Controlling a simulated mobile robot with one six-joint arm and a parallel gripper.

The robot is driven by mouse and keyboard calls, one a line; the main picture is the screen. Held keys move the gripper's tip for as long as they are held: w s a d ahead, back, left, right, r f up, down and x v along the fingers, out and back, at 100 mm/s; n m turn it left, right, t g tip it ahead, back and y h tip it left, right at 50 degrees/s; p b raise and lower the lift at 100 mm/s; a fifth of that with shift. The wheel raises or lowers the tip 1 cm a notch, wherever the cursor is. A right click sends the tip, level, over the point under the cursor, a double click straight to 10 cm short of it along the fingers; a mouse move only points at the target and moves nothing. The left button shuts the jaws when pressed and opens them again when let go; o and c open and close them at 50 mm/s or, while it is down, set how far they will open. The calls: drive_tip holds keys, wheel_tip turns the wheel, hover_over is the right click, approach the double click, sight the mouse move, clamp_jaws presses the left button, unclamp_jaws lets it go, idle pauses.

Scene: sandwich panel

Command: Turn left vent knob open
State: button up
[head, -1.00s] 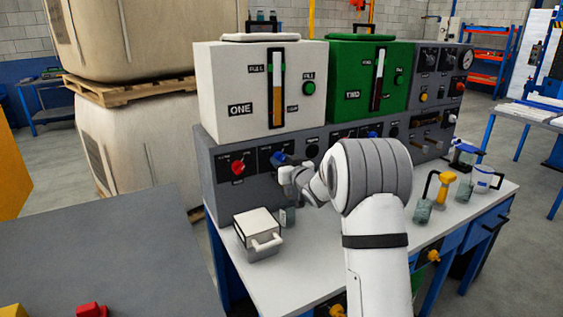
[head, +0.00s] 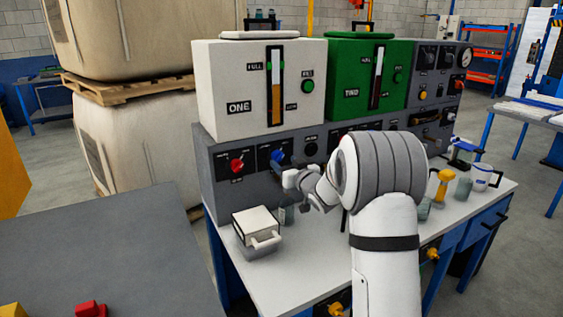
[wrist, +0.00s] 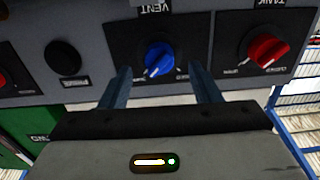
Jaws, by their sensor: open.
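The left vent knob (head: 277,156) is blue and sits on the grey panel under the white tank, right of a red knob. In the wrist view, which is upside down, the blue knob (wrist: 158,60) shows under the word VENT, with its pointer end toward the lower left of the picture. My gripper (wrist: 160,75) is open and empty, its two fingers apart on either side of the knob's line. A gap shows between fingers and knob. In the head view my gripper (head: 288,179) is in front of the panel, just below and right of the knob, partly hidden by my wrist.
A red tank knob (wrist: 267,49) is beside the vent knob, and a black button (wrist: 63,58) is on its other side. Cups and a yellow-handled tool (head: 443,180) stand at the right.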

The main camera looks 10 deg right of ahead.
drive_tip(key=v, duration=0.4)
drive_tip(key=shift+s+d, duration=0.1)
drive_tip(key=shift+s, duration=0.1)
drive_tip(key=s+d+r+m+g+h+p, duration=0.1)
drive_tip(key=s+r+m+g+h+p, duration=0.15)
drive_tip(key=s, duration=0.45)
drive_tip(key=s+d+r+m+g+h+p, duration=0.1)
drive_tip(key=s+r+g+h+p, duration=0.25)
drive_tip(key=s, duration=0.25)
drive_tip(key=s+a+g+p, duration=0.2)
drive_tip(key=s+g, duration=0.2)
drive_tip(key=s, duration=1)
drive_tip(key=s+a+g+p, duration=0.3)
drive_tip(key=s+g, duration=0.1)
drive_tip(key=s, duration=1.1)
drive_tip(key=shift+f+g, duration=0.3)
drive_tip(key=shift+f, duration=0.15)
drive_tip(key=shift+s+d, duration=0.1)
drive_tip(key=shift+c, duration=0.3)
